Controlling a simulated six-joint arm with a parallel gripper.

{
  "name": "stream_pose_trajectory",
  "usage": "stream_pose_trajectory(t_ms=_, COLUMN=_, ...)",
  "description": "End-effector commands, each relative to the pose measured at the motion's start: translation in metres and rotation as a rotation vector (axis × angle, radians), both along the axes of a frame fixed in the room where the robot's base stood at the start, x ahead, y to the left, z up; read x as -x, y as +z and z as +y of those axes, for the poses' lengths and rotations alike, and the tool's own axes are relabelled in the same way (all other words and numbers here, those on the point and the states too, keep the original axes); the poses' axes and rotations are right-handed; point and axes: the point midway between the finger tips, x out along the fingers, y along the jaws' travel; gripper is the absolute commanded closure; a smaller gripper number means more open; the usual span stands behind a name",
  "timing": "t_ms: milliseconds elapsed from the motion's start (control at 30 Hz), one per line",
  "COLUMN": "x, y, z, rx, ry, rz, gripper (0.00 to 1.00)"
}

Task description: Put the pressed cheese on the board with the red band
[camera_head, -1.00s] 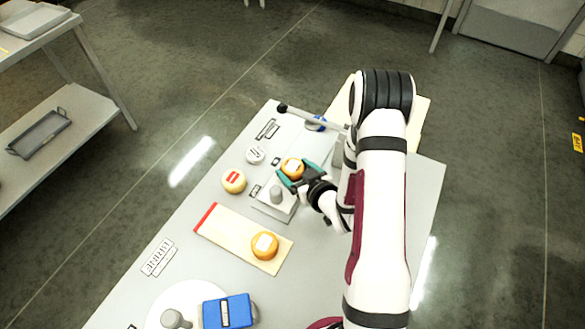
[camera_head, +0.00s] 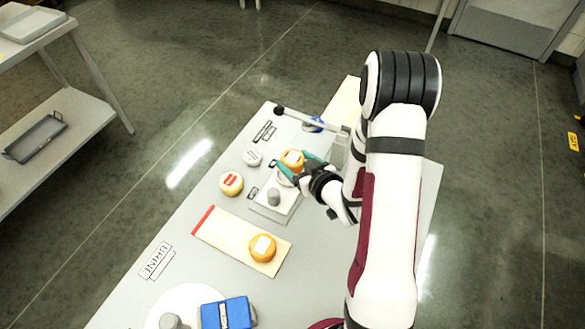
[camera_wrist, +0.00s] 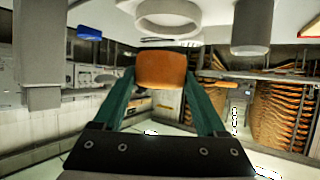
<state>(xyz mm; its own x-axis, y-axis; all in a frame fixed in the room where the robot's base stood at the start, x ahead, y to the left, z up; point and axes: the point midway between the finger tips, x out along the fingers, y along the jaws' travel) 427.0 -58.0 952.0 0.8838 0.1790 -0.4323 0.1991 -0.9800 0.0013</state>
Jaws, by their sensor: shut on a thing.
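My gripper (camera_head: 292,163) is shut on an orange cheese wheel (camera_head: 293,157) with a white label on top. In the wrist view the cheese (camera_wrist: 161,69) sits between the two green fingers. It is held above a grey plate (camera_head: 265,211) that carries a white ring (camera_head: 284,180) and a grey cylinder (camera_head: 274,197). The wooden board (camera_head: 225,233) with a red band (camera_head: 203,220) at its left end lies nearer the front. Another orange cheese with a white label (camera_head: 262,247) rests on the board's right part.
A press-like arm with a dark knob (camera_head: 278,110) stands behind. A blue box (camera_head: 228,314) is at the front. The board's middle is bare.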

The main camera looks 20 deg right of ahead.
Motion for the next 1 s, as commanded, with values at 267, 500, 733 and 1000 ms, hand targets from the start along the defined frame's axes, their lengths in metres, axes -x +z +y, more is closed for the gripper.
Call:
stream_pose_trajectory(t_ms=267, x=0.042, y=0.039, z=-0.056, rx=0.003, ry=-0.012, rz=-0.001, gripper=0.87)
stream_pose_trajectory(t_ms=500, x=0.064, y=0.061, z=-0.084, rx=0.001, ry=-0.008, rz=0.002, gripper=0.87)
stream_pose_trajectory(t_ms=733, x=0.062, y=0.066, z=-0.073, rx=0.002, ry=0.076, rz=0.002, gripper=0.87)
stream_pose_trajectory(t_ms=1000, x=0.069, y=0.069, z=0.021, rx=0.002, ry=0.673, rz=0.004, gripper=0.87)
